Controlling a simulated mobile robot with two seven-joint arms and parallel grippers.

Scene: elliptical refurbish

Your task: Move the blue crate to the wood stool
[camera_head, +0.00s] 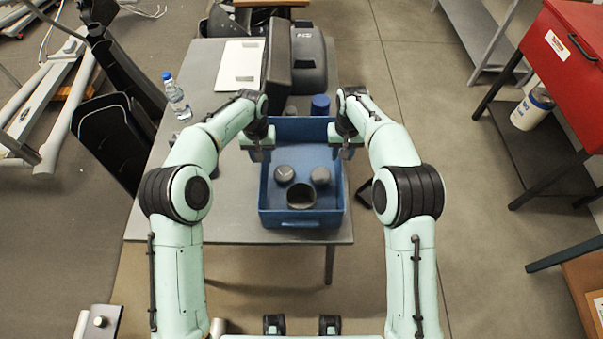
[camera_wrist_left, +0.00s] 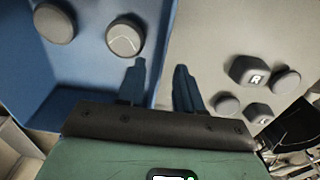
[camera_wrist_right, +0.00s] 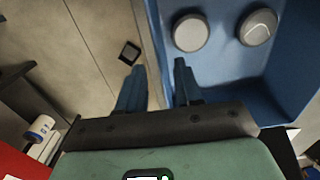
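The blue crate (camera_head: 302,222) sits near the right end of the grey table, with two round grey-topped items (camera_head: 285,173) and a dark open cylinder (camera_head: 300,195) inside. My left gripper (camera_head: 259,153) is at its left wall and my right gripper (camera_head: 346,151) at its right wall, both toward the far end. In the left wrist view, the fingers (camera_wrist_left: 162,85) stand apart on either side of the crate wall (camera_wrist_left: 60,95). In the right wrist view, the fingers (camera_wrist_right: 157,85) also straddle the wall (camera_wrist_right: 220,78). A wooden top (camera_head: 270,3) shows at the far edge; I cannot tell whether it is the stool.
The table (camera_head: 222,190) also carries a water bottle (camera_head: 177,97), a white panel (camera_head: 240,65), a black case (camera_head: 308,60) and a blue cylinder (camera_head: 320,105) behind the crate. A red cabinet (camera_head: 560,70) stands at right. Floor (camera_head: 430,130) between is mostly clear.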

